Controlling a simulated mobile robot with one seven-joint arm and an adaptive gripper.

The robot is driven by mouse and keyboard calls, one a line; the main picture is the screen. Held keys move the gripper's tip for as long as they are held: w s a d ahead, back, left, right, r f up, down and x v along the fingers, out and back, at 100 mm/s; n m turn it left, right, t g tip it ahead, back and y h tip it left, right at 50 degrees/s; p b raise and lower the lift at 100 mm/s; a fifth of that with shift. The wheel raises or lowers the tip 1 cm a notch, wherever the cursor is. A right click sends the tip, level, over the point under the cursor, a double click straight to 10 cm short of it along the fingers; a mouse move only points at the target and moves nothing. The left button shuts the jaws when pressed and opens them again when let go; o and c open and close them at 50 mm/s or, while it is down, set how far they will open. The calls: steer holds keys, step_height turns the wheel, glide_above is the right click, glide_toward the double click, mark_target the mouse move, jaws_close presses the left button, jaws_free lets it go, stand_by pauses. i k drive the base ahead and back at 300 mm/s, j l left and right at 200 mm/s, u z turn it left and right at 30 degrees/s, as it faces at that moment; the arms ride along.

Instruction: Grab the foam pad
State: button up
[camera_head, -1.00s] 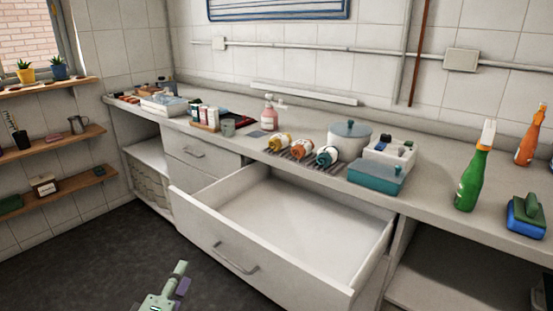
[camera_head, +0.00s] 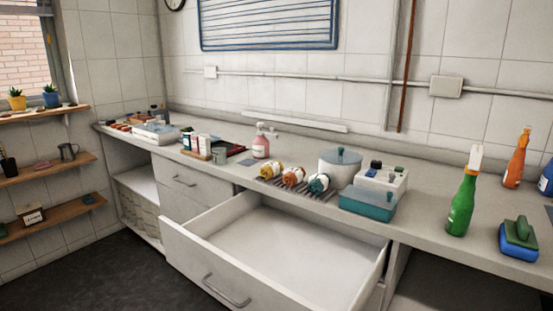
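A blue block with a green piece on top (camera_head: 519,239), which looks like a foam pad or sponge, sits on the counter (camera_head: 428,232) at the far right, near the front edge. It stands to the right of a green spray bottle (camera_head: 463,200). I cannot tell for certain whether it is the foam pad. My gripper is not in view now.
An open, empty drawer (camera_head: 290,248) sticks out below the counter's middle. An orange spray bottle (camera_head: 516,158) stands at the back right.

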mark_target(517, 240)
steer(key=z, duration=1.25)
steer(key=k+j, duration=0.1)
steer(key=j, duration=0.4)
steer(key=k+j, duration=0.1)
steer(key=j, duration=0.4)
steer(key=i, duration=1)
